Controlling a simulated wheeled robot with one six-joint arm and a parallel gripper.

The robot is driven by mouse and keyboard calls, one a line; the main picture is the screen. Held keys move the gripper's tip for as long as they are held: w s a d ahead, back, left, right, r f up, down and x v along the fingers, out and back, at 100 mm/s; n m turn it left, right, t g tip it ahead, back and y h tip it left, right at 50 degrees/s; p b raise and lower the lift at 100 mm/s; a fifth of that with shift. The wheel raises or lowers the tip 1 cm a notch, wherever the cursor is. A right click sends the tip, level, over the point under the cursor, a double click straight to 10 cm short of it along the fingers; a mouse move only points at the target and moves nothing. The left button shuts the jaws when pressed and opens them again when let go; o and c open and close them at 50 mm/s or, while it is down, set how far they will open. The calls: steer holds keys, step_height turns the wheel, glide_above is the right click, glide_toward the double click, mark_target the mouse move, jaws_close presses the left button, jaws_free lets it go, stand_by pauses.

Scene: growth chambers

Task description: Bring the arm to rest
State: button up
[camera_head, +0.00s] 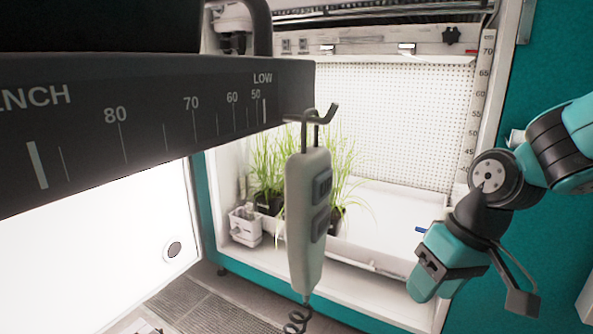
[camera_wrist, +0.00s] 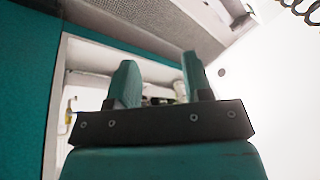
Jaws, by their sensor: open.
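My arm (camera_head: 510,180) hangs at the right of the head view, bent downward in front of the growth chamber. My gripper (camera_head: 433,287) is at its lower end, low by the chamber's right front edge. In the wrist view my gripper (camera_wrist: 159,75) shows two teal fingers standing apart above a dark crossbar. Nothing is seen between the fingers. The gripper is open and empty.
A grey hand control (camera_head: 306,215) hangs on a hook in front of the chamber. A dark bar with a printed scale (camera_head: 150,125) crosses the upper left. Potted grass plants (camera_head: 268,170) and a white container (camera_head: 245,227) stand inside the chamber. A white door panel (camera_head: 90,240) fills the lower left.

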steer(key=s+a+r+n+p, duration=0.1)
steer(key=s+a+r+n, duration=0.15)
steer(key=s, duration=0.45)
steer(key=s+a+r+n, duration=0.1)
steer(key=s+a+r, duration=0.2)
steer(key=s, duration=0.3)
step_height(320, 180, up, 38)
steer(key=p, duration=3.8)
steer(key=shift+s+a+g+y, duration=0.2)
steer(key=shift+g+y, duration=0.2)
